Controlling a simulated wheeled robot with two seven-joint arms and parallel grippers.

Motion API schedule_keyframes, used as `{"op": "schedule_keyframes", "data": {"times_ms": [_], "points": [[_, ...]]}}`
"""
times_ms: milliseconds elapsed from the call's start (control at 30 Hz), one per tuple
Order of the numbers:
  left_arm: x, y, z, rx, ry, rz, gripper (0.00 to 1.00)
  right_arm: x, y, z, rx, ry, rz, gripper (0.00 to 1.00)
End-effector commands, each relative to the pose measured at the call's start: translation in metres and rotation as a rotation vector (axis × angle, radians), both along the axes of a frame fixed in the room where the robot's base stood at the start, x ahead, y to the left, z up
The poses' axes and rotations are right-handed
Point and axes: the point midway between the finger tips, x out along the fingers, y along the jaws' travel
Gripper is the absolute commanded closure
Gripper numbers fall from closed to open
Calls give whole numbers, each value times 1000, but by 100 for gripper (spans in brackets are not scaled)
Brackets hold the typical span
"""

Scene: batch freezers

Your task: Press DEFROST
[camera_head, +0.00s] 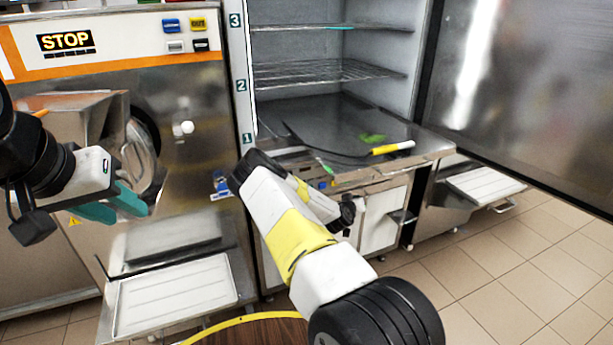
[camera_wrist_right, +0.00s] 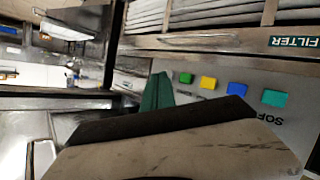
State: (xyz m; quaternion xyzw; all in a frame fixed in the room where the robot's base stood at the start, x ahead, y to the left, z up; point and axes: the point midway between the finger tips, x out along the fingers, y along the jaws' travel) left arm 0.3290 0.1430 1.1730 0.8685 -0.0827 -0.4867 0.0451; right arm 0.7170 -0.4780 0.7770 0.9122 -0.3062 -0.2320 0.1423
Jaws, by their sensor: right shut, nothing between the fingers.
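No label reading DEFROST can be made out in either view. In the right wrist view a tilted grey panel carries a row of coloured buttons: green (camera_wrist_right: 186,78), yellow (camera_wrist_right: 208,83), blue (camera_wrist_right: 237,89) and teal (camera_wrist_right: 274,98). Lettering beside them is cut off and partly hidden by my wrist. My right gripper (camera_wrist_right: 157,92) is shut and empty, its teal fingers left of the green button; contact cannot be told. In the head view my right arm hides it. My left gripper (camera_head: 131,214) looks open, with teal fingers apart, in front of the left machine.
The left machine has a STOP sign (camera_head: 65,40) and several small buttons, including a blue one (camera_head: 171,25). An open cabinet with wire shelves (camera_head: 325,72) stands behind my right arm. A dark open door (camera_head: 530,90) is at right. White tray (camera_head: 178,297) sits low left.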

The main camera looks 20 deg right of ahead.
Motion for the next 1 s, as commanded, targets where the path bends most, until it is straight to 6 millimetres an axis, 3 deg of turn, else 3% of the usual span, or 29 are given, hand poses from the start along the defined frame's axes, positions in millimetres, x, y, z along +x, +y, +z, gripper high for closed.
{"op": "schedule_keyframes", "data": {"times_ms": [200, 667, 1000], "points": [[0, 0, 0, 0, 0, 0, 64, 6, 3, -11, -55, -8, 60, 100], [0, 0, 0, 0, 0, 0, 64, 9, 4, -12, -57, -9, 64, 100], [0, 0, 0, 0, 0, 0, 64, 49, 7, -12, -57, -9, 66, 100]]}}
